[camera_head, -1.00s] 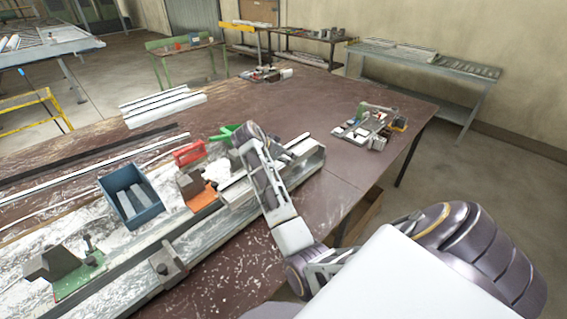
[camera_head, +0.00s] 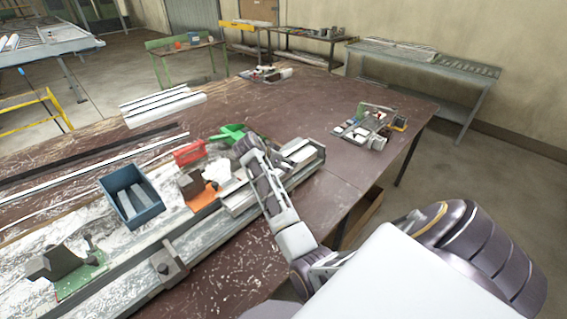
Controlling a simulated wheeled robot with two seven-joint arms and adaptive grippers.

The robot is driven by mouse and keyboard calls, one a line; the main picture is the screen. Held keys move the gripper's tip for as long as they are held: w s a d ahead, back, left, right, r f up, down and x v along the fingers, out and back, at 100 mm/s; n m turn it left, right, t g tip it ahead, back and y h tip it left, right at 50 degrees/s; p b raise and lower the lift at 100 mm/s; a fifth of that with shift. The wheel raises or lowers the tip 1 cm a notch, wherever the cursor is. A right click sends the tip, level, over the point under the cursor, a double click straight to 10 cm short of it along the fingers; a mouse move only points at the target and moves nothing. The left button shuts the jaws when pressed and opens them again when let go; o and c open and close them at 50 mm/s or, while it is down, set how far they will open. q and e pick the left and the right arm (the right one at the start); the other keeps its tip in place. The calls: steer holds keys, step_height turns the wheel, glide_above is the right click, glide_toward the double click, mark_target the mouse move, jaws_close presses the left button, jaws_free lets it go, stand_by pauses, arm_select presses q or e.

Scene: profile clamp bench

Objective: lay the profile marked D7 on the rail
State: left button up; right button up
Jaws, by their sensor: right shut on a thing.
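The long grey metal rail (camera_head: 205,236) runs diagonally along the front of the bench, from lower left to the centre. My right arm reaches in from the lower right over the rail's far end. My right gripper (camera_head: 248,146) is at that end, shut on a light profile (camera_head: 240,201) close above or against the rail. My arm covers part of the profile, and I cannot tell whether it touches the rail. No D7 mark is readable. My left gripper is not in view.
A blue bin (camera_head: 132,195) with light pieces, a red-handled tool (camera_head: 188,152), an orange-based block (camera_head: 203,196) and a green-based block (camera_head: 78,275) stand behind the rail. A dark clamp (camera_head: 168,266) sits on it. White profiles (camera_head: 162,104) lie farther back. The bench's right middle is clear.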

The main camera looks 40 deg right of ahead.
steer(key=shift+f, duration=0.55)
steer(key=o, duration=1.5)
steer(key=shift+c, duration=0.2)
steer(key=shift+r, duration=0.15)
steer(key=shift+r, duration=0.55)
steer(key=b+v, duration=0.1)
steer(key=v, duration=1)
steer(key=shift+a+r, duration=0.2)
steer(key=shift+a, duration=0.15)
steer(key=shift+s, duration=0.15)
